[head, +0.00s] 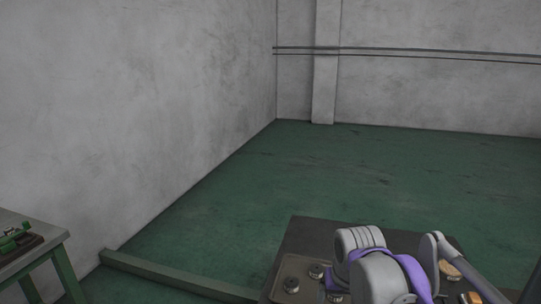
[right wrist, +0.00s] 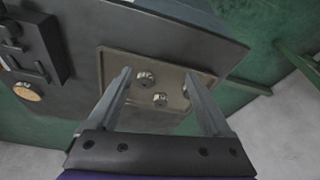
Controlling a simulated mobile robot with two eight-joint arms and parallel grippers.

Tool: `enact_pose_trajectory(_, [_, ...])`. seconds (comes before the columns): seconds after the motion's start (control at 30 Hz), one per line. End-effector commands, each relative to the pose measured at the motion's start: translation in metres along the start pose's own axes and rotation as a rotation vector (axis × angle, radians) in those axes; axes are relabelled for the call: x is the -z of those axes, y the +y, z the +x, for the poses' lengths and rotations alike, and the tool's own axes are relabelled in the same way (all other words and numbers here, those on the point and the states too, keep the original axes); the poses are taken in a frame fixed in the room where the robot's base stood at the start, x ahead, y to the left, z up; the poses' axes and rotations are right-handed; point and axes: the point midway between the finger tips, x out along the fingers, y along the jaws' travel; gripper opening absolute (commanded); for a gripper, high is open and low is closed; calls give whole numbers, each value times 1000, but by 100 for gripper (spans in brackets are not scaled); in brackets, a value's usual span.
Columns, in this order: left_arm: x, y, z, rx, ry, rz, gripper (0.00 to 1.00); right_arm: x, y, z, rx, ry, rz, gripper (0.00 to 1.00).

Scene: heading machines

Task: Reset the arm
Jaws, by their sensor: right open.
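My right gripper (right wrist: 158,76) is open in the right wrist view, with nothing between its two grey fingers. Beyond the fingers lies a shallow brown-grey tray (right wrist: 122,65) with metal round parts in it: one part (right wrist: 145,78) near the left fingertip, one (right wrist: 160,99) between the fingers, and one partly behind the right finger. In the head view, my grey and purple right arm hangs over the dark tabletop (head: 312,232) and hides part of it. The tray (head: 272,291) shows left of the arm, with round parts (head: 291,284) in it. My left gripper is not in view.
A dark box-shaped fixture (right wrist: 42,48) and a brass-coloured disc (right wrist: 27,91) are at the left of the right wrist view. In the head view, a green-legged table (head: 40,253) stands at lower left, and a low green beam (head: 170,275) runs along the floor. The green floor behind is clear.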

Motion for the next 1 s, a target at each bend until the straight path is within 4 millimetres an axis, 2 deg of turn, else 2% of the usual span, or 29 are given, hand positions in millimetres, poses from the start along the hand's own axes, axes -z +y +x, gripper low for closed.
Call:
enact_pose_trajectory(0.17, [7,0,-8,0,5,0,83,-52,13,2,9,41,-14,83])
enact_pose_trajectory(0.27, [11,0,-12,0,7,0,83,-90,21,9,14,70,-26,83])
enact_pose_trajectory(0.4, [16,0,-18,0,12,0,83,-153,31,28,20,117,-43,83])
enact_pose_trajectory(0.5, [20,0,-22,0,14,0,83,-190,36,42,22,144,-54,83])
enact_pose_trajectory(0.6, [22,0,-24,0,16,0,83,-215,39,54,23,164,-62,83])
enact_pose_trajectory(0.67, [22,0,-25,0,16,0,83,-222,40,58,23,169,-64,83])
enact_pose_trajectory(1.0, [22,0,-25,0,16,0,83,-222,40,58,23,169,-64,83])
